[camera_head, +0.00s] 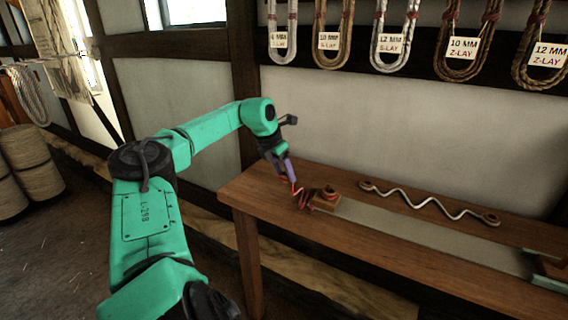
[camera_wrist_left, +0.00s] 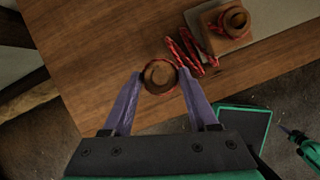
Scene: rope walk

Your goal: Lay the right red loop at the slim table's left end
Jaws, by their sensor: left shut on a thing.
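The slim wooden table (camera_head: 262,182) runs from the centre to the right edge in the head view. My left gripper (camera_head: 290,183) is over its left part; in the wrist view its purple fingers (camera_wrist_left: 158,84) are closed around the sides of a round brown eye with a red rim (camera_wrist_left: 159,76), one end loop of the red rope. The red rope (camera_wrist_left: 180,51) zigzags from it toward a wooden block (camera_wrist_left: 212,24), where its other red-rimmed loop (camera_wrist_left: 236,21) sits. Whether the held loop touches the tabletop is unclear. My right gripper (camera_wrist_left: 288,130) is tiny at the wrist view's right edge.
A pale wavy rope (camera_head: 430,203) with an eye at each end lies along the table's back. A grey strip (camera_head: 425,232) runs between the wooden block and a green-edged block (camera_head: 549,272) at right. The tabletop left of the red rope is bare.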

